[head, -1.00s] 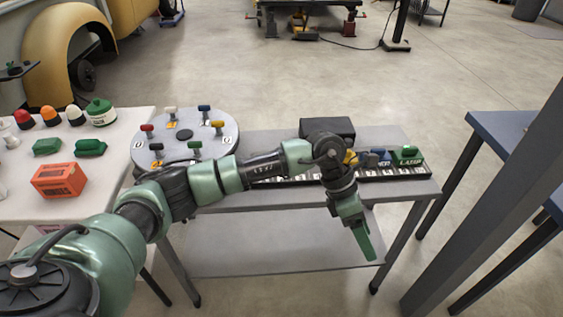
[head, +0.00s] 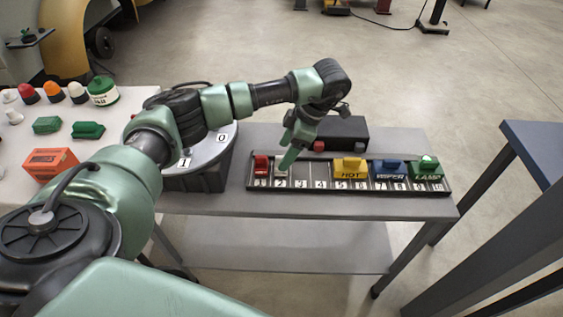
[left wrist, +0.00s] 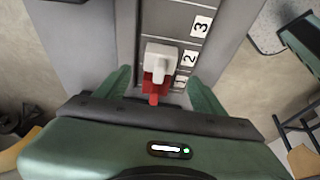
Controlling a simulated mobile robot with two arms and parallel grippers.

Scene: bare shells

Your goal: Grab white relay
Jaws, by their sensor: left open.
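The white relay (left wrist: 160,62) sits in the numbered rail beside the label 2, close to the red relay (left wrist: 157,84) beside the label 1. In the left wrist view, my left gripper (left wrist: 159,78) is open, with one finger on each side of these relays and nothing gripped. In the head view, my left gripper (head: 285,160) points down over the left part of the rail (head: 312,176). Its finger mostly hides the white relay there. The red relay also shows in the head view (head: 261,165).
Yellow (head: 349,167), blue (head: 389,169) and green (head: 426,167) relays stand farther right in the rail. A black box (head: 341,131) lies behind it. A round turntable (head: 216,150) stands left, partly behind my arm. Slots between the white and yellow relays look empty.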

